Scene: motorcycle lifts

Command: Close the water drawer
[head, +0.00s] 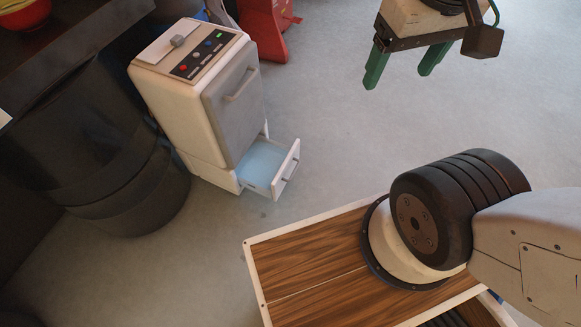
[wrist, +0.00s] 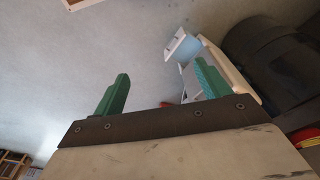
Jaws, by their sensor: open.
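The water drawer (head: 272,169) is a white tray with a light blue inside and a small handle on its front. It sticks out of the base of a white machine (head: 194,114) in the head view, pulled open toward the right. In the wrist view the drawer (wrist: 179,46) shows at the upper right, partly beside a green finger, with part of the machine (wrist: 226,68) behind that finger. My gripper (head: 402,70) has two green fingers, open and empty, up and to the right of the machine, well apart from the drawer. The wrist view also shows my gripper (wrist: 158,88).
A black round bin (head: 100,170) stands left of the machine, beside a dark table (head: 75,38) with a red bowl (head: 24,12). A red object (head: 265,28) stands behind the machine. The grey floor between drawer and gripper is clear.

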